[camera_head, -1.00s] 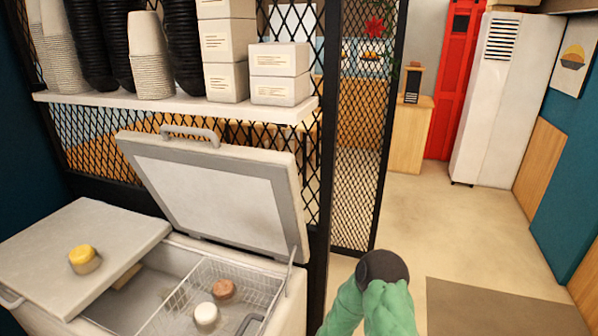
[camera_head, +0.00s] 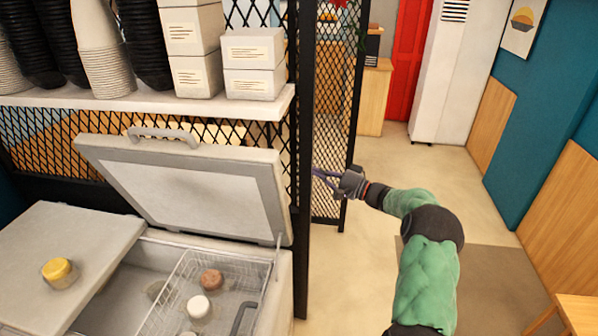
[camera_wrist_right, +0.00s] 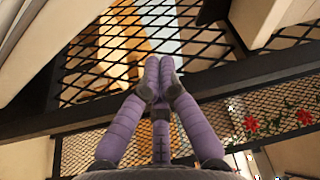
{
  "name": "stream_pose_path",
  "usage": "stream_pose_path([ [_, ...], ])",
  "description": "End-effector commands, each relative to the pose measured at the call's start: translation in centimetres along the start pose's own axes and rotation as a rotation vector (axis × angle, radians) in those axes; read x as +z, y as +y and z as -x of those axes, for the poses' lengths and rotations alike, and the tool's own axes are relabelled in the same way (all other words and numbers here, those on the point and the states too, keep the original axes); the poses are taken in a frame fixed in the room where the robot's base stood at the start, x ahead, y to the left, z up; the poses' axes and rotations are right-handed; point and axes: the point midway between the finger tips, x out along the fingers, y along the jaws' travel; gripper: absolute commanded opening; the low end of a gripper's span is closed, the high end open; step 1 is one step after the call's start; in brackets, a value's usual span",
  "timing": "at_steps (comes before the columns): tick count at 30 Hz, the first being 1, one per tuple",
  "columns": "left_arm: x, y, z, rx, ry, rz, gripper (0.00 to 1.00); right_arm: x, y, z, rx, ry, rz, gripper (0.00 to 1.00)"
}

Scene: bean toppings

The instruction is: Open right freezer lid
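The chest freezer's right lid (camera_head: 190,185) stands raised and tilted back, with its pale inner panel facing me and a grey handle (camera_head: 163,134) at its top edge. The left lid (camera_head: 60,240) lies flat over the left part. The right part of the freezer is uncovered, showing a wire basket (camera_head: 172,288). My right gripper (camera_head: 317,173) is right of the raised lid, apart from it, by the black mesh partition. In the right wrist view its purple fingers (camera_wrist_right: 159,75) meet at the tips with nothing between them. My left gripper is out of view.
A yellow-topped jar (camera_head: 59,272) sits on the left lid. A brown-topped tub (camera_head: 211,279) and a white-topped tub (camera_head: 198,306) are inside the freezer. A shelf (camera_head: 150,102) with cups and boxes is above. Floor (camera_head: 395,170) is clear to the right.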

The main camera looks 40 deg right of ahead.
Motion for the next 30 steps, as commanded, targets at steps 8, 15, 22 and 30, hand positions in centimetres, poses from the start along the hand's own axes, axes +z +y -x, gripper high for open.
stream_pose_path([
  [8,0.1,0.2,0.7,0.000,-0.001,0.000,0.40,0.2,-0.1,-4.5,-0.001,-0.005,-0.003,0.00],
  [15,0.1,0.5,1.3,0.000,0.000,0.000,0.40,0.2,0.0,-8.5,0.000,-0.005,-0.004,0.00],
  [22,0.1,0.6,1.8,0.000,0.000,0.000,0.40,1.8,0.1,-8.9,0.004,-0.002,-0.007,0.00],
  [30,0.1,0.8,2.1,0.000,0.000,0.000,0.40,3.7,0.1,-8.2,0.003,-0.002,-0.003,0.00],
])
